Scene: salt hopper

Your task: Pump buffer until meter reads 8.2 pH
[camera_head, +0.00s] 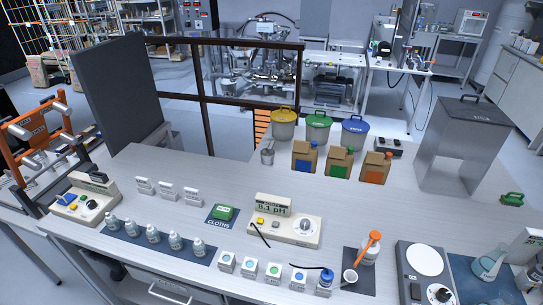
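The pH meter (284,229) stands mid-table, a cream box with a knob and coloured buttons. Its display (272,207) appears to read 8.1 pH. A dark cable or probe (260,235) hangs off its front left. A small bottle with a blue top (325,282) stands at the front edge, a thin dark spout reaching left from it. I cannot read whether it is the buffer. A white bottle with a tall orange top (369,250) stands on a dark mat to its right, beside a small white cup (349,277). Neither of my grippers is in view.
A row of small white boxes (250,268) lines the front edge. Several small bottles (153,233) stand on a dark mat at left. A green cloth pack (223,212) lies left of the meter.

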